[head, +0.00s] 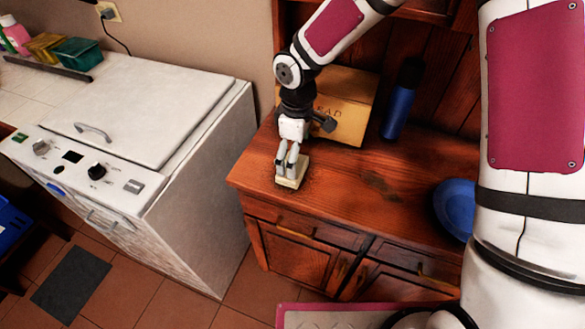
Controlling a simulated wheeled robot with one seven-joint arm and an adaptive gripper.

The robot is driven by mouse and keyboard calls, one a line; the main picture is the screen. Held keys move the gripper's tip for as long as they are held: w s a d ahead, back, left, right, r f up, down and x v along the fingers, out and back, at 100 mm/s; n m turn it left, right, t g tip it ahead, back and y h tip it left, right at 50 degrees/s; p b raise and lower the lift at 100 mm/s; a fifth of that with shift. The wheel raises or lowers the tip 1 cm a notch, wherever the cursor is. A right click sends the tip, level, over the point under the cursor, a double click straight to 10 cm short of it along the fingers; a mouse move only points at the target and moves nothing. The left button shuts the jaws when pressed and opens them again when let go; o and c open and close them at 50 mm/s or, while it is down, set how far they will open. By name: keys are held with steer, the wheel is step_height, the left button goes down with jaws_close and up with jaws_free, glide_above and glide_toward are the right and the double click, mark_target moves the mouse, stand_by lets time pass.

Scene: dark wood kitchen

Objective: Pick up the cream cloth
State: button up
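The cream cloth (299,178) looks like a small folded block on the wooden cabinet top, near its left front corner. My gripper (287,176) points down right at the cloth, and its fingertips overlap the cloth in the picture. The two fingers are a small distance apart. I cannot tell whether they pinch the cloth or only stand over it. The fingers hide part of the cloth. The cloth appears to be at the level of the cabinet top.
A wooden bread box (345,115) stands close behind my gripper. A blue bottle (398,112) stands right of the box, and a blue plate (455,207) lies further right. A white appliance (150,115) stands left across a gap. The cabinet top (350,205) is clear in the middle.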

step_height(320, 180, down, 5)
steer(key=shift+s+a+f, duration=0.1)
stand_by(0.3)
steer(key=c, duration=1)
